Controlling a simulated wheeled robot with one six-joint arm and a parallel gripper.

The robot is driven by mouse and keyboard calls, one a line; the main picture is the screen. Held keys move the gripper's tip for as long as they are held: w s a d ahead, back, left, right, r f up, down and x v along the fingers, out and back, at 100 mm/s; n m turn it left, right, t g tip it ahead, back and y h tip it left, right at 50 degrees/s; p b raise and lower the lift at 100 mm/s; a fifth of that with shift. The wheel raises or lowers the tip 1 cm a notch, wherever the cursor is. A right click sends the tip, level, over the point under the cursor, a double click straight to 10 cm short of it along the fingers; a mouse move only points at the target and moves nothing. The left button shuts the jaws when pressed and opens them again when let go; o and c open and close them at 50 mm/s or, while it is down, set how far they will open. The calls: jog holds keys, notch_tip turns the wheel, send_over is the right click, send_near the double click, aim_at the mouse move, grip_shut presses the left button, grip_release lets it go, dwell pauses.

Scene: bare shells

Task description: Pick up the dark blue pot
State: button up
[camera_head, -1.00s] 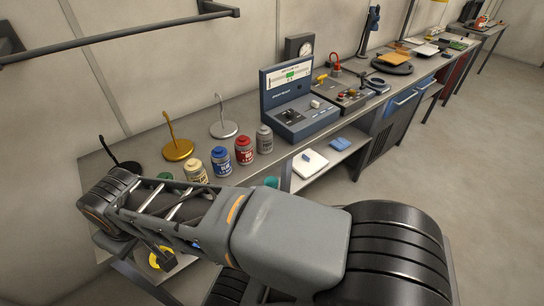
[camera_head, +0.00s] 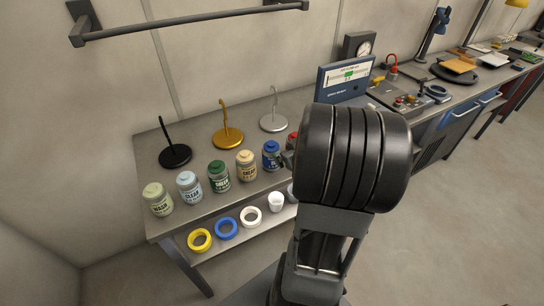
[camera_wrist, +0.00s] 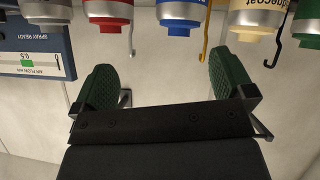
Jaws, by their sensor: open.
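The dark blue pot (camera_head: 271,156) stands upright on the grey bench, between the cream pot (camera_head: 246,166) and the red pot (camera_head: 293,141). The red pot is partly hidden behind my arm. In the wrist view, which is upside down, the blue pot (camera_wrist: 180,16) is at the top edge and only partly shown. My gripper (camera_wrist: 165,78) is open and empty, its green padded fingers wide apart. The blue pot appears beyond the gap between them, apart from both fingers. In the head view my arm hides most of the gripper.
Green (camera_head: 219,176), light blue (camera_head: 189,186) and pale green (camera_head: 159,198) pots continue the row leftwards. Hooked stands (camera_head: 228,138) stand behind. Rings (camera_head: 227,229) and a white cup (camera_head: 276,202) lie on the lower shelf. A wall rail (camera_head: 190,25) hangs above. A blue-grey instrument (camera_head: 345,78) is at right.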

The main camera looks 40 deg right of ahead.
aim_at(272, 150)
jog(key=w+f+y, duration=0.1)
jog(key=f, duration=0.1)
jog(key=w+f+t+y, duration=0.2)
jog(key=w+f, duration=0.1)
jog(key=shift+w+a+f, duration=0.1)
jog(key=shift+a+f, duration=0.1)
jog(key=shift+f, duration=0.1)
jog(key=shift+p+x, duration=0.35)
jog(key=shift+x, duration=2.6)
jog(key=shift+r, duration=0.2)
jog(key=c, duration=1.1)
jog(key=shift+r, duration=0.1)
